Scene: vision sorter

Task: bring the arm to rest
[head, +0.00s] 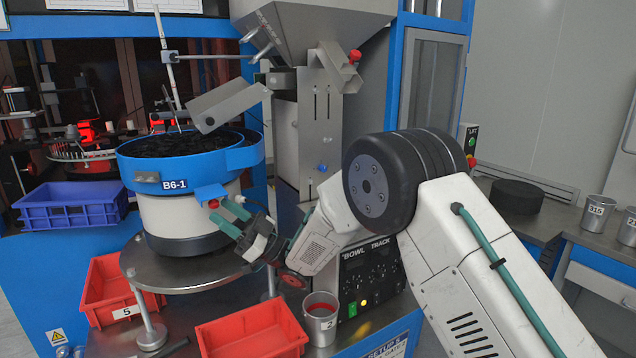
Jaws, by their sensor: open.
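My arm reaches in from the lower right, its large dark joint in the middle of the head view. My gripper (234,216) is at the arm's far end, with two green fingers apart and nothing visible between them. It is in front of the right side of the white and blue bowl feeder (186,215) marked B6-1, near the feeder's small blue bracket with a red part. I cannot tell whether the fingers touch the bracket.
Red trays (252,334) and a metal cup (320,322) marked 2 stand below my gripper. A blue crate (72,207) is at left. The steel hopper (305,35) rises behind my arm. Metal cups (597,213) stand on the right bench.

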